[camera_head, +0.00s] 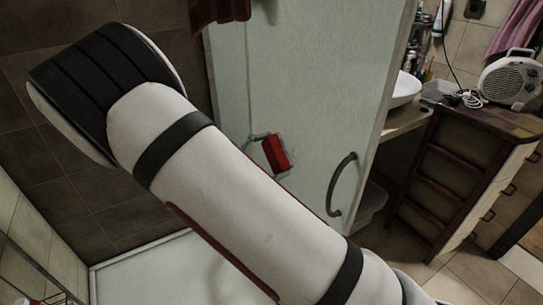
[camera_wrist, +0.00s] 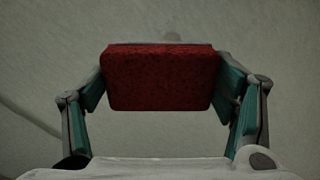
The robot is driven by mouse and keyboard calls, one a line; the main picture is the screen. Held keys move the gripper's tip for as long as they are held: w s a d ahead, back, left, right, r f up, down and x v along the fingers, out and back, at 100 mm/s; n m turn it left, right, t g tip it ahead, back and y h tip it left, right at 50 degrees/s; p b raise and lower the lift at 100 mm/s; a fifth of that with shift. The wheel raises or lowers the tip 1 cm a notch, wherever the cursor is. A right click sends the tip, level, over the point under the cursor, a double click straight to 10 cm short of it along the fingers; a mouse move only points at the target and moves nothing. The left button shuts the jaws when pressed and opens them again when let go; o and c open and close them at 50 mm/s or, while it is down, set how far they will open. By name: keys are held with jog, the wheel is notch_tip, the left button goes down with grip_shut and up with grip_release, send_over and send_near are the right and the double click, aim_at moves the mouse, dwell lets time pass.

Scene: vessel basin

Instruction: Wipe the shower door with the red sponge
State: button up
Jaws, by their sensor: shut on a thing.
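The red sponge (camera_wrist: 160,78) is held between the two fingers of my gripper (camera_wrist: 160,90) in the wrist view. In the head view the sponge (camera_head: 275,154) shows at the pale shower door (camera_head: 310,90), just past my arm. My gripper (camera_head: 262,140) is partly hidden there by my arm and the sponge. The door surface fills the background of the wrist view, close behind the sponge. I cannot tell whether the sponge touches the door. The door has a curved dark handle (camera_head: 341,186) at its right.
My arm crosses the middle of the head view. A shower tray (camera_head: 150,272) lies at the lower left. A sink (camera_head: 405,89), a wooden cabinet (camera_head: 462,180) and a white fan heater (camera_head: 512,78) stand to the right. Dark cloth (camera_head: 218,12) hangs at the door's top.

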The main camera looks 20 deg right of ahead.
aim_at(279, 165)
jog(key=shift+w+d, duration=0.2)
jog(key=shift+d, duration=0.75)
dwell(0.3)
jog(key=shift+s+d+r+p, duration=0.1)
jog(key=shift+s+d+p, duration=0.05)
jog(key=shift+s+p, duration=0.7)
jog(key=shift+s+d+p, duration=0.15)
jog(key=shift+s+p, duration=0.4)
jog(key=shift+s, duration=0.45)
jog(key=shift+s+d, duration=0.15)
jog(key=shift+s, duration=0.05)
jog(key=shift+w, duration=0.15)
jog(key=shift+w+a+b, duration=0.2)
jog(key=shift+w+b, duration=0.25)
jog(key=shift+w, duration=0.55)
jog(key=shift+w+a+b, duration=0.2)
jog(key=shift+w+b, duration=0.25)
jog(key=shift+w, duration=0.5)
jog(key=shift+a, duration=0.1)
